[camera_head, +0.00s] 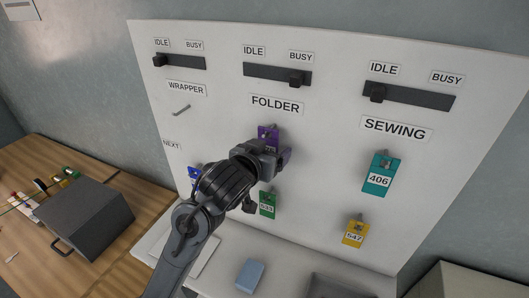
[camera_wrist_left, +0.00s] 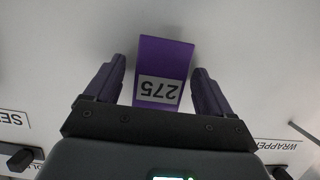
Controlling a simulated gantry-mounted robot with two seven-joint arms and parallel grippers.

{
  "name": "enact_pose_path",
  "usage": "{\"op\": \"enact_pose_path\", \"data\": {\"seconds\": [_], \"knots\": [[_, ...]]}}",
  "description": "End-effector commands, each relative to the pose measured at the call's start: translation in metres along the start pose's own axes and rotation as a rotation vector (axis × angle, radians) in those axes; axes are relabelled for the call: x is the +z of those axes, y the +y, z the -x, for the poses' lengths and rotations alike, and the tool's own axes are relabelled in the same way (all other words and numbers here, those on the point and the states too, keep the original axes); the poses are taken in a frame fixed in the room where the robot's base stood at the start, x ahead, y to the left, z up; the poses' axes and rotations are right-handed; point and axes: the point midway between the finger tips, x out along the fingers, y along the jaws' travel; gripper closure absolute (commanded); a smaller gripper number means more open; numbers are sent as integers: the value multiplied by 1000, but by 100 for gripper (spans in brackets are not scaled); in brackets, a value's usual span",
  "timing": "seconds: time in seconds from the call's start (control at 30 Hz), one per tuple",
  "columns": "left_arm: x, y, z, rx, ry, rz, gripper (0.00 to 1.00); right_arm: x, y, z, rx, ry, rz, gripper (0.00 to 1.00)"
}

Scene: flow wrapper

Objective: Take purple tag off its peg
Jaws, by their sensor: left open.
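The purple tag (camera_head: 268,133) hangs on the white board under the FOLDER label, partly hidden by my left gripper (camera_head: 272,158). In the left wrist view the purple tag (camera_wrist_left: 163,62) shows upside down with the number 275 on a pale label. My left gripper's two fingers (camera_wrist_left: 158,88) stand on either side of the tag, open, with a gap on each side. The tag's peg is not clearly visible. My right gripper is not in view.
A teal tag 406 (camera_head: 380,175), a yellow tag 547 (camera_head: 355,233), a green tag (camera_head: 267,204) and a blue tag (camera_head: 195,176) hang nearby. An empty peg (camera_head: 181,110) is under WRAPPER. Slider switches (camera_head: 278,75) line the top. A blue block (camera_head: 249,276) lies below.

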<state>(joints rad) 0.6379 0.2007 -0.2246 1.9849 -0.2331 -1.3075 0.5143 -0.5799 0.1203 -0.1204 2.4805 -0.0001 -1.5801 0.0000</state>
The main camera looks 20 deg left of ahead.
Motion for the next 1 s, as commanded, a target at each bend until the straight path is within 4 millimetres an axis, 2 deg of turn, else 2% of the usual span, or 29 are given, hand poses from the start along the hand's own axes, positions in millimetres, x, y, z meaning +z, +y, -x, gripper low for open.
{"op": "enact_pose_path", "data": {"seconds": [0.27, 0.6, 0.63, 1.0], "knots": [[0, 0, -1, 0, 0, -1, 17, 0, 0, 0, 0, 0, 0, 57], [0, 0, -1, 0, 0, -1, 69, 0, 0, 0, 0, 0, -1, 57], [0, 0, -1, 0, 0, -1, 72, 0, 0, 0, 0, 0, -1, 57], [-3, 0, 0, 0, 0, -1, 72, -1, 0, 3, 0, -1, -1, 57]]}}
